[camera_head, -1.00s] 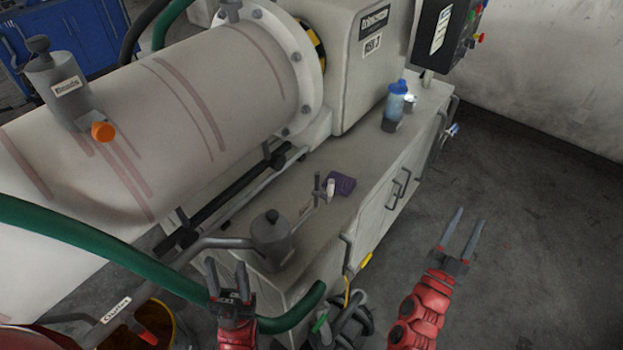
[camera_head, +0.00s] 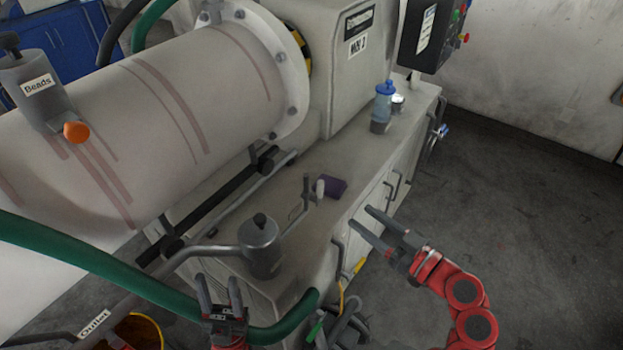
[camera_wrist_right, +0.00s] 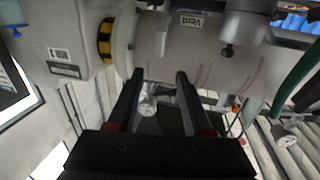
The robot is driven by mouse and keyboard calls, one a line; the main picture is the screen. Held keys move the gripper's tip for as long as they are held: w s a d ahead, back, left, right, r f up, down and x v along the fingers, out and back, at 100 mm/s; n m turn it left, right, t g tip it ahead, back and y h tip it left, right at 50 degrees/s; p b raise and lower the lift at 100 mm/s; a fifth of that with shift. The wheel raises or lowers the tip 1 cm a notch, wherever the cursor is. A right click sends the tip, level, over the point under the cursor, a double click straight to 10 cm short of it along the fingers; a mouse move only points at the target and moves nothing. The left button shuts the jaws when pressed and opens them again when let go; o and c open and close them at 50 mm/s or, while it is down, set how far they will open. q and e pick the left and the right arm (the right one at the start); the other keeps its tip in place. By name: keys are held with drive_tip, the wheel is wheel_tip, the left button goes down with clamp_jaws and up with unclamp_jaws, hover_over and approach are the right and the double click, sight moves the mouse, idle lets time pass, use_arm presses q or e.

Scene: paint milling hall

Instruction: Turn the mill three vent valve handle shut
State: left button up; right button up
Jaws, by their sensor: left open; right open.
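A white label reading "Vent" (camera_wrist_right: 190,20) shows at the top of the right wrist view, beside a grey cylindrical fitting (camera_wrist_right: 245,20) on the pale mill drum (camera_wrist_right: 215,75). In the head view the drum (camera_head: 200,95) lies at left. My right gripper (camera_head: 362,220) is open and empty, pointing left beside the cabinet's front edge. My left gripper (camera_head: 220,290) is open and empty below the grey pot (camera_head: 262,245).
The green hose (camera_head: 95,262) crosses in front of the drum near my left gripper. The Beads port (camera_head: 38,90) tops the drum. A blue bottle (camera_head: 383,105) and a purple item (camera_head: 334,187) stand or lie on the cabinet top (camera_head: 345,150). Open floor (camera_head: 530,220) lies right.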

sight(323, 187)
drive_tip(key=p+x, duration=0.5)
drive_tip(key=x, duration=1)
drive_tip(key=shift+w+a+r+p, duration=0.15)
drive_tip(key=shift+p, duration=0.2)
drive_tip(key=shift+w+a+f, duration=0.2)
drive_tip(key=shift+w+a, duration=0.3)
drive_tip(key=shift+w, duration=0.05)
drive_tip(key=shift+c, duration=0.2)
clamp_jaws()
